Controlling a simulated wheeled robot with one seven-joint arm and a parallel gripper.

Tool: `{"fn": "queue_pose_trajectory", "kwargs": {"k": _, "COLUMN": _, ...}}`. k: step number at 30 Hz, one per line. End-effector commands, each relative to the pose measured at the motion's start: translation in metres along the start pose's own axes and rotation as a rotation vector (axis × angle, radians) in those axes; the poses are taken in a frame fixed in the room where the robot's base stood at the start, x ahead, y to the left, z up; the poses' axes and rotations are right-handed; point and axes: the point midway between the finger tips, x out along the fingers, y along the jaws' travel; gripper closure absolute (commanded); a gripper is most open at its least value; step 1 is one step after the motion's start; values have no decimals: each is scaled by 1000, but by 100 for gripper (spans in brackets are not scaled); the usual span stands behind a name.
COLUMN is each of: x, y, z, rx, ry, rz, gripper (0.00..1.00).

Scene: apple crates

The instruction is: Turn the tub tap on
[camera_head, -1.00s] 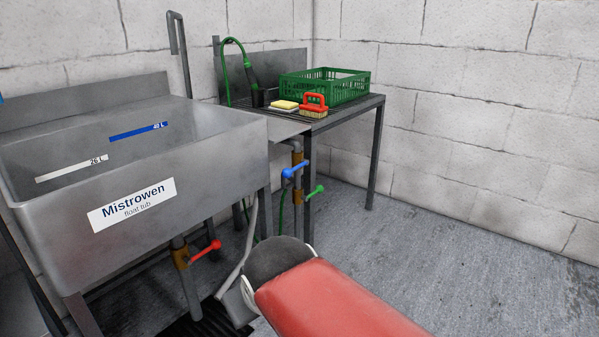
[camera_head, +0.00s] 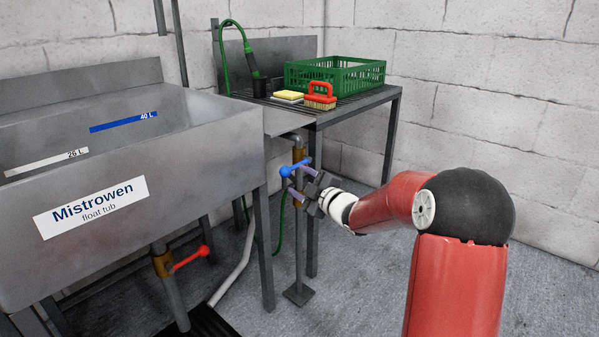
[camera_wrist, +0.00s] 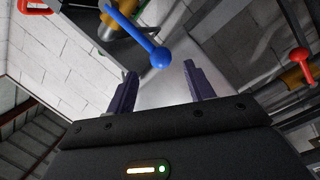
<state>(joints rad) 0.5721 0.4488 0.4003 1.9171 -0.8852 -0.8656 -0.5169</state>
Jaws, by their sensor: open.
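The metal float tub (camera_head: 215,150), labelled Mistrowen, stands at the left in the head view. On the pipe to its right is a blue tap lever (camera_head: 293,169); it also shows in the wrist view (camera_wrist: 140,38), its round end just beyond the fingertips. My gripper (camera_head: 291,181) is open and empty beside the blue lever; in the wrist view its two purple fingers (camera_wrist: 158,80) are apart. I cannot tell whether they touch the lever. The green lever is not visible now. A red lever (camera_head: 190,258) sits on the drain pipe under the tub and also shows in the wrist view (camera_wrist: 300,54).
A metal rack table (camera_head: 378,98) right of the tub holds a green crate (camera_head: 350,76), a yellow sponge (camera_head: 288,95) and a red brush (camera_head: 321,91). Table legs and a grey hose (camera_head: 237,262) stand near the taps. The floor at right is clear.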

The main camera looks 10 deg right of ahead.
Motion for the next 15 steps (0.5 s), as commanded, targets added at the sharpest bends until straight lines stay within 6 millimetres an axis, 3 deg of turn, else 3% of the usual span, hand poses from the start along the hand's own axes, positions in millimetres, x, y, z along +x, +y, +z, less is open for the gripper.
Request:
{"fn": "queue_pose_trajectory", "kwargs": {"k": 9, "x": 48, "y": -1, "z": -1, "rx": 3, "ry": 3, "rz": 0, "gripper": 47}}
{"fn": "queue_pose_trajectory", "kwargs": {"k": 15, "x": 70, "y": 0, "z": -1, "rx": 2, "ry": 1, "rz": -1, "gripper": 47}}
